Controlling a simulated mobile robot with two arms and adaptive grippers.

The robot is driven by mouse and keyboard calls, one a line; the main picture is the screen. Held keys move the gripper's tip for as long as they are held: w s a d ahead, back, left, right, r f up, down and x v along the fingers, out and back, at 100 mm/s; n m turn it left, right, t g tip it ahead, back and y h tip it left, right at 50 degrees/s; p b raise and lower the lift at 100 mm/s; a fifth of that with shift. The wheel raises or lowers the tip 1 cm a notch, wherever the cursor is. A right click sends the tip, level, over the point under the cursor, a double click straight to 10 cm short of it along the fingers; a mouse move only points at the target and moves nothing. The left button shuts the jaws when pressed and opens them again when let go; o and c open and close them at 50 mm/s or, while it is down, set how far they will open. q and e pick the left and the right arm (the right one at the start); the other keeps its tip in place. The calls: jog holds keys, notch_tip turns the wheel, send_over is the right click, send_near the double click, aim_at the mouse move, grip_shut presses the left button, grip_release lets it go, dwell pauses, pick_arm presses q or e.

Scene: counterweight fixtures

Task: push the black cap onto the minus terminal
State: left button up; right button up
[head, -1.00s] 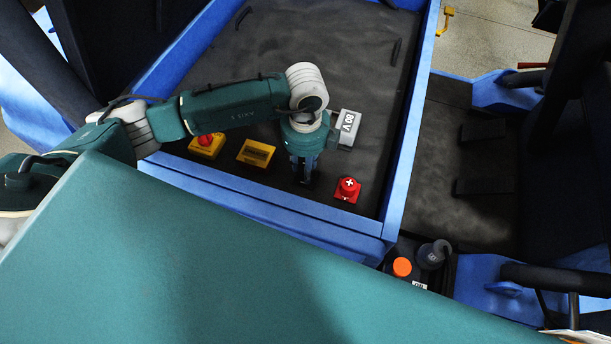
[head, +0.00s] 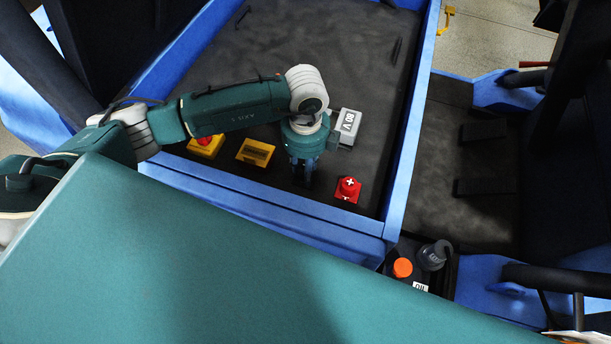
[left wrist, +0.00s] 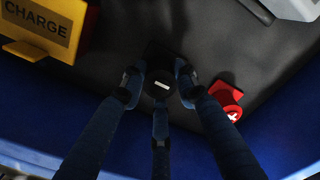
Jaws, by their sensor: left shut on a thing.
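My left gripper (head: 303,184) points down over the dark bed, left of the red plus cap (head: 347,189). In the left wrist view, its fingers (left wrist: 160,88) are closed around the black cap, whose top (left wrist: 158,78) shows a white minus bar. The minus terminal is hidden beneath the cap and fingers, so I cannot tell how far down the cap sits. The red cap with a white plus also shows in the left wrist view (left wrist: 226,101), to the right of my fingers and apart from them. My right gripper is not in view.
A grey 80 V block (head: 347,124) stands close behind my gripper. A yellow CHARGE block (head: 255,152) and a yellow block with a red button (head: 206,146) lie to the left. The blue tray wall (head: 290,212) runs along the front. The bed's far part is clear.

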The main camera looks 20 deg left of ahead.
pick_arm(q)
jog(key=shift+f, duration=0.4)
jog(key=o, duration=0.8)
